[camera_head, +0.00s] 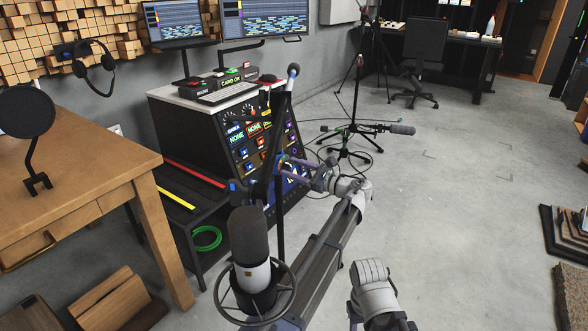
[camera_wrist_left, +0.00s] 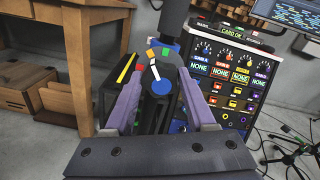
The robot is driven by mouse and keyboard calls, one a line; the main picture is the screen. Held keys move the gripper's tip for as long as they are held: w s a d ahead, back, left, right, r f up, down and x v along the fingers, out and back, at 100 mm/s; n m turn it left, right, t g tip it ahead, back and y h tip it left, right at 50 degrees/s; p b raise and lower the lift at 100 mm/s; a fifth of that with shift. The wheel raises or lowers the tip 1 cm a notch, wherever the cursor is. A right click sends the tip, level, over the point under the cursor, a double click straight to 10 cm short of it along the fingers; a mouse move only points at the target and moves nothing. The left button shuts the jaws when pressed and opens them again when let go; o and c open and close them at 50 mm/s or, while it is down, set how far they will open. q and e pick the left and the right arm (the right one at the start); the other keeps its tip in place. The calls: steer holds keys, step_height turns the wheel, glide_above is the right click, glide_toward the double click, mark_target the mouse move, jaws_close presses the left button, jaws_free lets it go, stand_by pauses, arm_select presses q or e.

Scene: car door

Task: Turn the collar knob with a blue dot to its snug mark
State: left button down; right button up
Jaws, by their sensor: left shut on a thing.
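The collar knob (camera_wrist_left: 159,101) is dark with a round blue dot on its face, between the purple fingers of my left gripper (camera_wrist_left: 160,95) in the left wrist view. A white pointer line runs up from the blue dot, tilted slightly left. In the head view my left gripper (camera_head: 283,167) is shut on the knob at the dark upright stand; the knob itself is mostly hidden there.
A large microphone (camera_head: 248,237) in a ring mount stands close in front. Behind the stand is a black console (camera_head: 262,140) with lit buttons. A wooden desk (camera_head: 75,160) is at the left.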

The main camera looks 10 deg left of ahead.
arm_select(q)
steer(key=shift+n, duration=0.6)
steer(key=shift+c, duration=1.1)
jaws_free()
